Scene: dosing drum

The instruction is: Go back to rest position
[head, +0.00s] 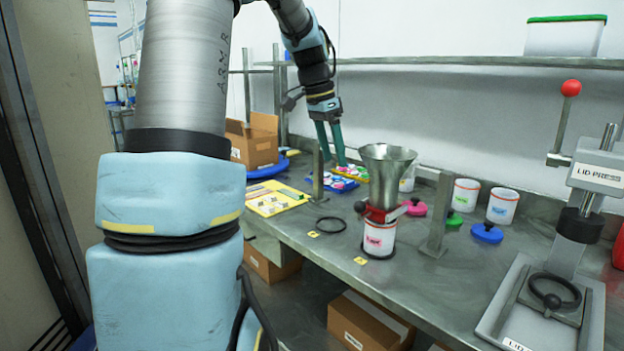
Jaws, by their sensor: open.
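My gripper (330,145) hangs at the end of my arm, its two green fingers pointing down and apart. It is open, and I see nothing between the fingers. It is above the back part of the grey bench, near a blue tray (338,184) with small coloured items. A metal funnel (388,178) with a red valve (383,213) stands to the right of my gripper, over a white tub (379,238) with a pink label. My gripper appears apart from the funnel. My own large arm links cover the left part of the view.
White tubs (465,195) and pink, green and blue lids (487,233) stand on the right. A lid press (575,220) is at the far right. A shelf (440,60) runs above the bench. A yellow board (275,198) and an open cardboard box (252,143) lie left.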

